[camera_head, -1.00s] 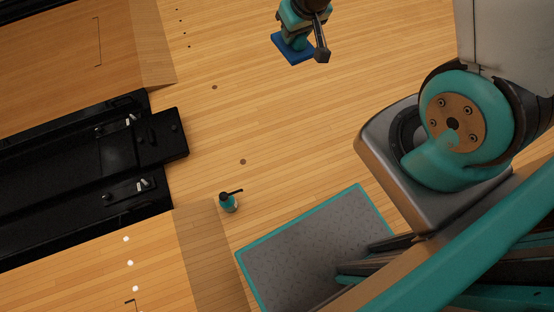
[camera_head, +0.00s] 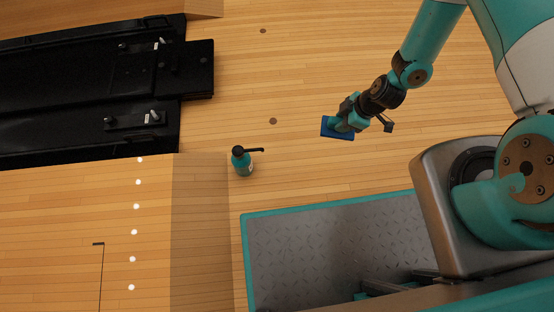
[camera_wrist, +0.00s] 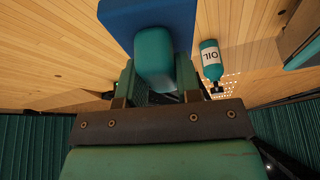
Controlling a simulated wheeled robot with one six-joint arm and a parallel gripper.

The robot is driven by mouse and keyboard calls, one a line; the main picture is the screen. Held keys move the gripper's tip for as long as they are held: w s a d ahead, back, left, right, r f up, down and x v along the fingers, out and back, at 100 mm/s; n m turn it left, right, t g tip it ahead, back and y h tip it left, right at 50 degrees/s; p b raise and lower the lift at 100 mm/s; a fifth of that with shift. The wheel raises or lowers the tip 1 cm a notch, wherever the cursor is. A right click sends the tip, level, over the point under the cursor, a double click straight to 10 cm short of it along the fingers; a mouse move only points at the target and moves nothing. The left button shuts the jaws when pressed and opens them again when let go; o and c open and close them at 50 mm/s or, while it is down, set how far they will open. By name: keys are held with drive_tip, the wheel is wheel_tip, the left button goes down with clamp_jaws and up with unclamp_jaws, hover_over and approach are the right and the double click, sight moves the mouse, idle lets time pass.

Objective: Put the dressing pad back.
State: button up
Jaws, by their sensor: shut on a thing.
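The dressing pad is a flat blue block (camera_head: 337,130) with a rounded teal grip on top. In the head view it hangs at the end of my arm, right of the oil bottle, and I cannot tell its height above the floor. My gripper (camera_head: 350,119) is shut on the teal grip. In the wrist view the blue pad (camera_wrist: 150,14) shows at the top, beyond the grip, and my gripper's teal fingers (camera_wrist: 157,76) stand on both sides of it. The pad's underside is hidden.
A teal bottle with a black spout (camera_head: 242,162) stands on the wooden floor; the wrist view shows it labelled OIL (camera_wrist: 210,62). A long black machine bed (camera_head: 90,85) lies at the left, with a raised wooden block (camera_head: 90,235) below it. Floor around the pad is clear.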

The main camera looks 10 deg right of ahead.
drive_tip(key=s+f+n+b, duration=0.1)
drive_tip(key=f, duration=0.2)
drive_tip(key=s+a+f+n+b, duration=0.1)
drive_tip(key=s+f, duration=0.1)
drive_tip(key=f, duration=0.2)
drive_tip(key=s+f+n+g+b, duration=0.1)
drive_tip(key=f, duration=0.3)
drive_tip(key=shift+s+a+f+b, duration=0.1)
drive_tip(key=shift+s+a+b, duration=0.1)
drive_tip(key=shift+a+b, duration=0.15)
drive_tip(key=a+b, duration=0.4)
drive_tip(key=a, duration=0.4)
drive_tip(key=a+b, duration=0.4)
drive_tip(key=a, duration=0.5)
drive_tip(key=shift+w+a+f, duration=0.1)
drive_tip(key=shift+w+a, duration=0.1)
drive_tip(key=shift+a, duration=0.1)
wheel_tip(320, 180, down, 4)
drive_tip(key=b, duration=0.3)
drive_tip(key=shift+a+r, duration=0.15)
drive_tip(key=shift+r, duration=0.2)
drive_tip(key=o, duration=0.9)
